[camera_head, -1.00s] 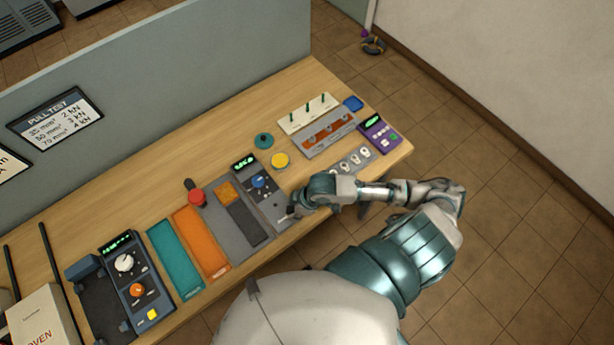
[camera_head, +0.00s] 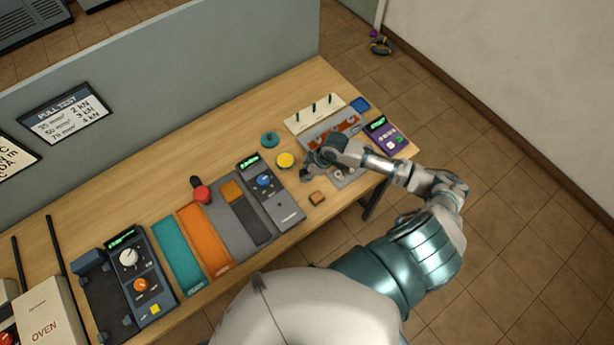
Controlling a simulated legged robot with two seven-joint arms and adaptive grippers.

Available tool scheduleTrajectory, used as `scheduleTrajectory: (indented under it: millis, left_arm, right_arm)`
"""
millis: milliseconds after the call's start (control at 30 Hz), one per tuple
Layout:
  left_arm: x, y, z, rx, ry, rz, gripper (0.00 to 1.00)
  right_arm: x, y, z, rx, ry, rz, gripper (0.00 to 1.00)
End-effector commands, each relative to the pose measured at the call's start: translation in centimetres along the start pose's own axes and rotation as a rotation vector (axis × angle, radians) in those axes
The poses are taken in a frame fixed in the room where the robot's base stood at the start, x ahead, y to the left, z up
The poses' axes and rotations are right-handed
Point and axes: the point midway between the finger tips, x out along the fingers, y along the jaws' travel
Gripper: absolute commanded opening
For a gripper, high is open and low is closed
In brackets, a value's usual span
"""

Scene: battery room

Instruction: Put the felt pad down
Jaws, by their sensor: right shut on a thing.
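My right gripper (camera_head: 309,170) is over the right part of the workbench, just right of the yellow round button (camera_head: 285,160). It is shut on a small dark thing, which I take to be the felt pad; its fingers hide most of it and its outline is unclear. I cannot tell whether it touches the bench top. A small brown block (camera_head: 317,198) lies on the bench just below the gripper. My left gripper is not in view.
The bench (camera_head: 215,133) holds a meter with a blue knob (camera_head: 264,180), teal (camera_head: 178,255) and orange (camera_head: 205,238) strips, a pegged white board (camera_head: 315,113), a purple meter (camera_head: 386,135) and a blue pad (camera_head: 360,105). A grey partition (camera_head: 200,75) runs along the back.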

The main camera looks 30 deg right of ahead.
Motion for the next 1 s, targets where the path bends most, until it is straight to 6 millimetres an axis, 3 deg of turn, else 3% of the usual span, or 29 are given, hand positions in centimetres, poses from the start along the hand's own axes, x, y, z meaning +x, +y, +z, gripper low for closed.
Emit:
scheduleTrajectory:
  millis: [200, 533, 567, 633, 1000]
  left_arm:
    - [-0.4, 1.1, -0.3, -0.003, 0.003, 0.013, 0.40]
    - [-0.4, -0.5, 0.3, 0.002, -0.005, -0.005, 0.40]
    - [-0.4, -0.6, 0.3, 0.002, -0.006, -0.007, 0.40]
    - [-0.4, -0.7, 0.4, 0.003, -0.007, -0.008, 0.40]
    - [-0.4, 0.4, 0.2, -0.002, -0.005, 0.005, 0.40]
  right_arm:
    - [2.7, -0.4, 0.8, 0.000, -0.003, 0.001, 0.00]
    - [3.1, -0.1, 1.4, 0.001, -0.001, -0.001, 0.00]
    - [3.1, -0.1, 1.4, 0.001, -0.001, 0.000, 0.37]
    - [3.1, -0.1, 1.4, 0.001, -0.001, -0.001, 0.54]
    - [2.7, -0.1, 1.2, 0.000, -0.001, 0.001, 0.57]
